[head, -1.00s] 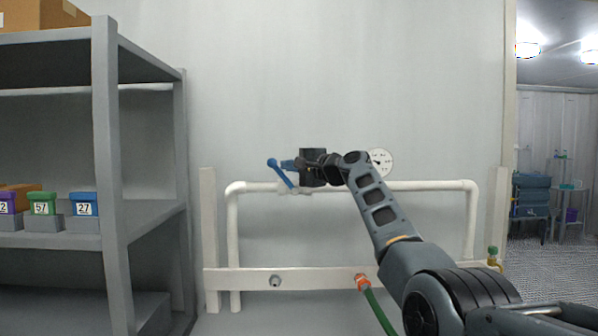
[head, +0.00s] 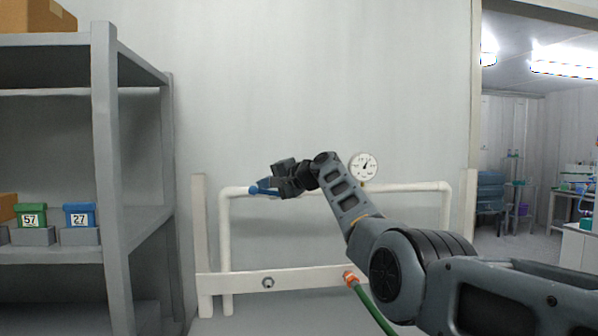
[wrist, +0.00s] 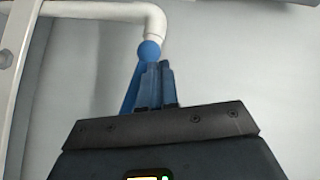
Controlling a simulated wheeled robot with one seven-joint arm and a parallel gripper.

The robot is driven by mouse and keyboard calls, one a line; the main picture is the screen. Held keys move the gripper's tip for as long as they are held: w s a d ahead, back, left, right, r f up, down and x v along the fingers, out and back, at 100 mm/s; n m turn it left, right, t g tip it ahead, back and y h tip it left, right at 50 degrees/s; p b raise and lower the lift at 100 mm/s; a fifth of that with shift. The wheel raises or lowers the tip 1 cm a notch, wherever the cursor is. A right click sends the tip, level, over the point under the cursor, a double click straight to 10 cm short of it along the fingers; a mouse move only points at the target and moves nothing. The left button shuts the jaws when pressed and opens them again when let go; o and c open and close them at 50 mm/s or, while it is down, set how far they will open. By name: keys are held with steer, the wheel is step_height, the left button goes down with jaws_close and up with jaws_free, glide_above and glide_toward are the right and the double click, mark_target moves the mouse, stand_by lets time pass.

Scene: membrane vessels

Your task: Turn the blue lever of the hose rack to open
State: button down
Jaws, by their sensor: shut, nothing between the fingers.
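The blue lever (head: 253,190) of the hose rack lies about level along the white top pipe (head: 400,187), its ball end toward the left. In the wrist view the lever's blue ball (wrist: 149,51) is just beyond my fingertips, and its bar runs down beside the left finger. My gripper (head: 266,184) is at the lever; its blue fingers (wrist: 155,68) are shut together with nothing between them. They look close against the lever, but contact is not clear. The lever's pivot and valve body are hidden behind my gripper.
A round gauge (head: 363,167) stands above the pipe, right of my wrist. A green hose with an orange coupling (head: 350,277) hangs from the lower rail (head: 310,279). A grey shelf (head: 110,150) with numbered bins stands left. A doorway opens at right.

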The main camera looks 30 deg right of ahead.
steer(key=shift+a+f+g, duration=0.15)
steer(key=shift+f+g, duration=0.05)
steer(key=shift+g, duration=0.1)
stand_by(0.4)
